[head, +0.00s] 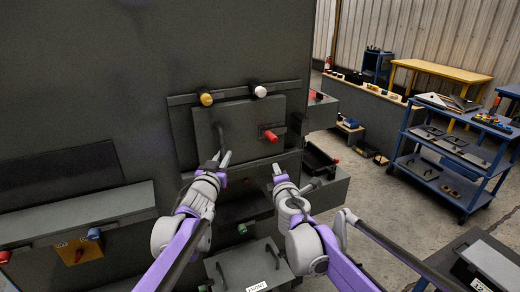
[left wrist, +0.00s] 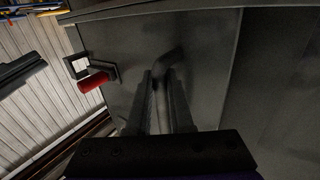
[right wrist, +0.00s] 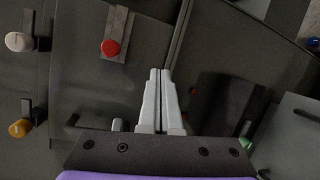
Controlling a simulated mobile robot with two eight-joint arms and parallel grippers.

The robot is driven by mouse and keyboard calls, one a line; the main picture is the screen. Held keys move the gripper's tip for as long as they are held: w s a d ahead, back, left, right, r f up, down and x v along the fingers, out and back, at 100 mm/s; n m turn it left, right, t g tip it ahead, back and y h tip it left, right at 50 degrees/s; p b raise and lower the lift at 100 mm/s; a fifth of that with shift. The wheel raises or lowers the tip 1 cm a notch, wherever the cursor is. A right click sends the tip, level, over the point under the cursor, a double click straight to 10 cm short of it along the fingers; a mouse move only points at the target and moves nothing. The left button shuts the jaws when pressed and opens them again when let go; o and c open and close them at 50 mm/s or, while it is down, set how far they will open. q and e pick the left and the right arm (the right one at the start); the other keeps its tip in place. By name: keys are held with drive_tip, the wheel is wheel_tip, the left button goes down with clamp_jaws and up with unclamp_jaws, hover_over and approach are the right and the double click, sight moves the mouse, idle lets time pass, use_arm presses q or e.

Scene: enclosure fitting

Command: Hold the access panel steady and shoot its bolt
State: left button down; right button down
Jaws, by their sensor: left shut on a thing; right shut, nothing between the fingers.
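The dark grey access panel (head: 243,122) stands upright in the cabinet front. Its bar handle (head: 220,133) is on the left, and its bolt with a red knob (head: 270,136) is on the right. My left gripper (head: 225,160) is shut on the handle, which also shows between the fingers in the left wrist view (left wrist: 168,58). The red knob shows there too (left wrist: 92,82), near a bracket (left wrist: 75,66) at the panel's edge. My right gripper (head: 279,173) is shut and empty below the knob. In the right wrist view the knob (right wrist: 110,47) lies left of and beyond the fingertips.
A yellow knob (head: 206,99) and a white knob (head: 260,91) sit above the panel. An open drawer (head: 322,187) juts out at the lower right.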

drive_tip(key=s+a+r+m+t+h, duration=0.3)
drive_tip(key=s+a+m+h, duration=0.1)
drive_tip(key=a+h, duration=0.3)
drive_tip(key=shift+s+m+h, duration=0.3)
drive_tip(key=shift+m+h, duration=0.4)
drive_tip(key=shift+h, duration=0.2)
drive_tip(key=x, duration=1)
drive_tip(key=w+d, duration=0.3)
drive_tip(key=d, duration=0.3)
drive_tip(key=shift+d, duration=0.3)
use_arm(q)
drive_tip(key=shift+a, duration=0.1)
